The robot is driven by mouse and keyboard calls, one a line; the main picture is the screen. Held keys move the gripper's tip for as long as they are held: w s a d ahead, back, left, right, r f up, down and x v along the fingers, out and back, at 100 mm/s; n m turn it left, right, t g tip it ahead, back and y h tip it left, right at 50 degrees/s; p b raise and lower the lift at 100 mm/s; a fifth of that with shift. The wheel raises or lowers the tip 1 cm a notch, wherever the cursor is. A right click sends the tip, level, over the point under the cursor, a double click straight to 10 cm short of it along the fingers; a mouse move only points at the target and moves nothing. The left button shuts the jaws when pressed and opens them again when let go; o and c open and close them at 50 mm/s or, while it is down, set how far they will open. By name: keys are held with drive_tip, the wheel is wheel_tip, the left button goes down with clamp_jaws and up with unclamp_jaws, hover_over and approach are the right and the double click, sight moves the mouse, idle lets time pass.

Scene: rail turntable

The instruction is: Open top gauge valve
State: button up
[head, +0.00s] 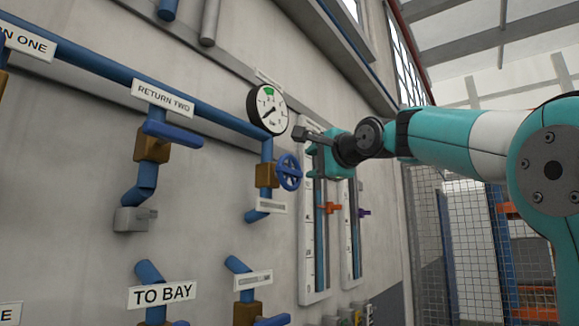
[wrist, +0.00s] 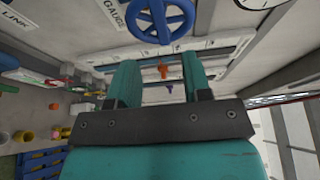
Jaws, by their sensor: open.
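A blue handwheel (head: 289,172) sits on a brass valve body (head: 266,175) below the round pressure gauge (head: 267,111). In the wrist view a blue handwheel (wrist: 160,14) shows at the top edge, partly cut off, beside a label (wrist: 112,15) that reads GAUGE in part. My gripper (head: 302,134) is up and right of the wheel in the head view, just right of the dial. In the wrist view my gripper (wrist: 160,66) has its two teal fingers wide apart with nothing between them. The wheel lies beyond the fingertips, apart from them.
Two tall sight-glass panels (head: 307,265) stand right of the wheel, with an orange handle (head: 328,208) and a purple handle (head: 364,213). A blue lever (head: 172,133) sits under the RETURN TWO sign (head: 162,97). Blue pipes run along the wall. A mesh fence (head: 470,240) stands at right.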

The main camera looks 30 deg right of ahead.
sight(292, 170)
drive_tip(key=w+p, duration=0.2)
drive_tip(key=w, duration=0.3)
drive_tip(key=w+p, duration=0.2)
drive_tip(key=w, duration=0.3)
drive_tip(key=shift+d+r+p, duration=0.15)
drive_tip(key=shift+d+p, duration=0.05)
drive_tip(key=shift+p, duration=0.2)
drive_tip(key=shift+w, duration=0.55)
drive_tip(key=shift+f, duration=0.2)
clamp_jaws()
